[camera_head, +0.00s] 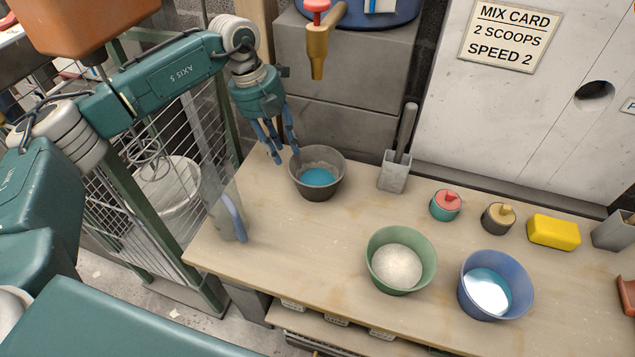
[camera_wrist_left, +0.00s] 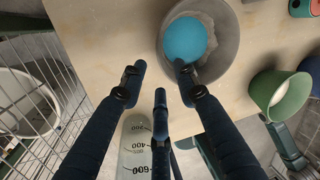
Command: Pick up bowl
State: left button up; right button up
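A dark grey bowl (camera_head: 304,187) with blue contents stands upright at the back left of the bench. It also shows at the top of the left wrist view (camera_wrist_left: 225,62). My left gripper (camera_head: 284,152) is pointing down at the bowl's left rim with its fingers apart. In the left wrist view the gripper (camera_wrist_left: 157,78) is open and empty, with one fingertip overlapping the bowl's near rim; I cannot tell whether it touches. A green bowl (camera_head: 427,262) of white powder and a blue bowl (camera_head: 525,300) of pale blue contents stand further right. My right gripper is not in view.
A clear measuring jug (camera_head: 229,217) stands at the bench's left edge, near the gripper. A grey holder (camera_head: 393,180) with a tool stands right of the grey bowl. A tap (camera_head: 317,50) hangs above.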

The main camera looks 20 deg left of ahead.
aim_at(294, 172)
pick_arm(q)
jog(key=x, duration=0.8)
jog(key=shift+s+d+f+b, duration=0.15)
jog(key=shift+d+f+b, duration=0.2)
jog(key=shift+d, duration=0.05)
jog(key=shift+f, duration=0.15)
grip_shut()
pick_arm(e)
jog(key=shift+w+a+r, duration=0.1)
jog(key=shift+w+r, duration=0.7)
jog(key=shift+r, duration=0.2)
